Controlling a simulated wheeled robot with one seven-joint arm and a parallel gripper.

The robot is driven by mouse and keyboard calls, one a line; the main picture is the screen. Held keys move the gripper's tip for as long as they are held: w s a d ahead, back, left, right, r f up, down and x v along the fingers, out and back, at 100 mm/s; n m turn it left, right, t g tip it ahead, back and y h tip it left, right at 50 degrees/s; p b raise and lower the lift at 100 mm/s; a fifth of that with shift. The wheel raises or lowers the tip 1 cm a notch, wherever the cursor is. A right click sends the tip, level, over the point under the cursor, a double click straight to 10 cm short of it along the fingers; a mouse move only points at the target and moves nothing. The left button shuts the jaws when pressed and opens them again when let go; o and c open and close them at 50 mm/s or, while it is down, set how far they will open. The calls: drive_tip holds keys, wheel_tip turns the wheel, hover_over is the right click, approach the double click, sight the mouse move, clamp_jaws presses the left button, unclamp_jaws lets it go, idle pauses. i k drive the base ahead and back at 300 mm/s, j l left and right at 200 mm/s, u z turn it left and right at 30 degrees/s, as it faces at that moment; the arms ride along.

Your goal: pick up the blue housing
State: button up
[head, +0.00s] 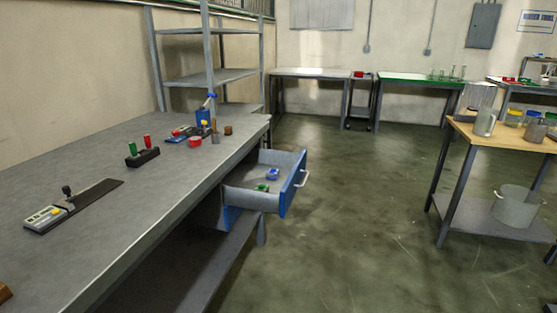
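A small blue piece (272,174) lies inside the open drawer, toward its back. It may be the blue housing, but it is too small to tell. A small green piece (262,188) lies near it in the same drawer. The drawer (294,184) has a blue front with a pale handle and is pulled out from under the grey workbench (110,230). A taller blue upright object (203,117) stands on the far end of the bench, among small red, yellow and brown items. My gripper is not in view.
A holder with green and red pieces (142,156) and a long dark tool (75,205) lie on the bench. A wooden-topped table (510,138) with metal cups stands at right. The floor (340,230) between is clear.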

sight(272, 173)
drive_tip(key=i+u, duration=0.15)
drive_tip(key=i, duration=0.3)
drive_tip(key=i+l+u, duration=0.15)
drive_tip(key=i, duration=0.25)
drive_tip(key=i+l+u, duration=0.1)
drive_tip(key=i, duration=0.35)
drive_tip(key=i+l+u, duration=0.15)
drive_tip(key=i, duration=0.25)
drive_tip(key=i+l+u, duration=0.2)
drive_tip(key=i+u, duration=0.2)
drive_tip(key=i+l+u, duration=0.85)
drive_tip(key=k+l+z, duration=0.1)
drive_tip(key=k, duration=0.1)
